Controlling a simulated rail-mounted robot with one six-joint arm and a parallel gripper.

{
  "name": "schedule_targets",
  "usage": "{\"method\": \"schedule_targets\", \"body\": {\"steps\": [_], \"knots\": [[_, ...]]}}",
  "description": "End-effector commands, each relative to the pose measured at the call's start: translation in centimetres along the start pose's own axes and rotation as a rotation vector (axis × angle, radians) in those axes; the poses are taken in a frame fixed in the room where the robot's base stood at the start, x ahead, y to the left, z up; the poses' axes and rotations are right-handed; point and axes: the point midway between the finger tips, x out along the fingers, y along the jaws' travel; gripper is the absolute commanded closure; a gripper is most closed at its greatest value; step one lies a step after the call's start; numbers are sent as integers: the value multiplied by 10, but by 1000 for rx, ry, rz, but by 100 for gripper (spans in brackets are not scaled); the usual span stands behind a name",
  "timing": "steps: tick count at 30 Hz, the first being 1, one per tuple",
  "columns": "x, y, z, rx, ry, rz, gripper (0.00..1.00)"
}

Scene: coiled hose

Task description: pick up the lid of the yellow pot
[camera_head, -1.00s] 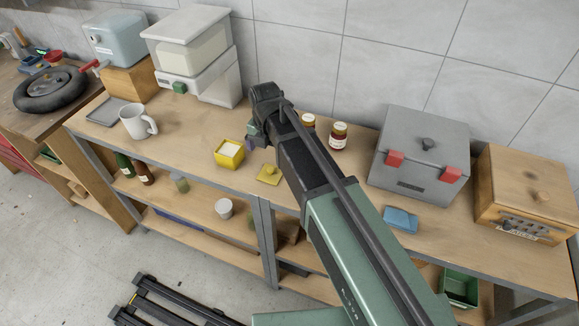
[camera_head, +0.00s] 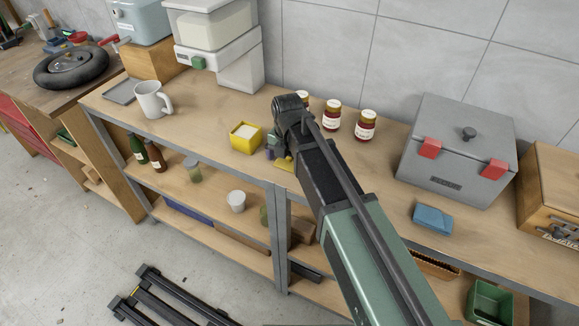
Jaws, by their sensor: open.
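The yellow pot (camera_head: 245,138) is a small square box standing open on the workbench, with white contents showing at the top. Its yellow lid (camera_head: 284,165) lies apart from it on the bench, just to the right. My arm crosses from the lower right and hides much of the lid, including any knob. My gripper (camera_head: 272,150) is at the arm's far end, between the pot and the lid in the picture. It is open, and nothing shows in it. Its fingertips are small and partly hidden, so I cannot tell how high it is above the lid.
Several jars with dark red contents (camera_head: 365,126) stand behind my arm. A white mug (camera_head: 152,99) and a white dispenser (camera_head: 218,50) are to the left. A grey box with red latches (camera_head: 458,150) and a blue block (camera_head: 433,218) are to the right.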

Motion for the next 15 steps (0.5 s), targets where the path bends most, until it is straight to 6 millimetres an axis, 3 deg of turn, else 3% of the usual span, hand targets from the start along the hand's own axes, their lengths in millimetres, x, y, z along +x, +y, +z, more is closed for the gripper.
{"method": "schedule_targets", "body": {"steps": [2, 11, 15], "knots": [[-2, 0, 0, 0, 0, 0, 0], [-2, 0, 0, 0, 0, 0, 44], [-2, 0, 0, 0, 0, 0, 47]]}}
